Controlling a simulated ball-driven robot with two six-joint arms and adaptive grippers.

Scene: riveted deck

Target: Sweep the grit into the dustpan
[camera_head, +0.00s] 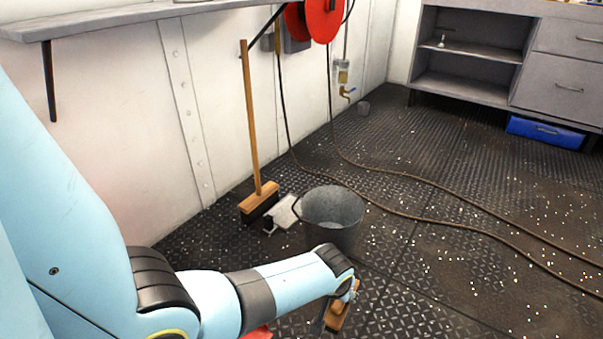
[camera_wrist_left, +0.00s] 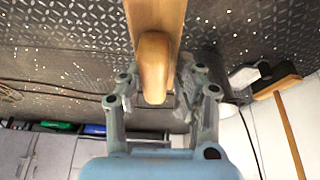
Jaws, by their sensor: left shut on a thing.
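White and tan grit (camera_head: 480,200) lies scattered over the dark deck, mostly on the right. It also shows as specks in the left wrist view (camera_wrist_left: 65,65). My left gripper (camera_head: 340,305) is low over the deck in front of the bucket, shut on a wooden-handled hand brush (camera_head: 335,320). The handle (camera_wrist_left: 155,60) fills the space between the fingers (camera_wrist_left: 158,95) in the left wrist view; its bristles are hardly visible. A light grey dustpan (camera_head: 285,213) lies on the deck between the broom and the bucket. My right gripper is not in view.
A metal bucket (camera_head: 333,212) stands just beyond my left gripper. A broom (camera_head: 253,130) leans at the wall. A dark hose (camera_head: 440,217) snakes across the deck from a red reel (camera_head: 322,18). A blue box (camera_head: 547,132) sits under the grey cabinet (camera_head: 480,92).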

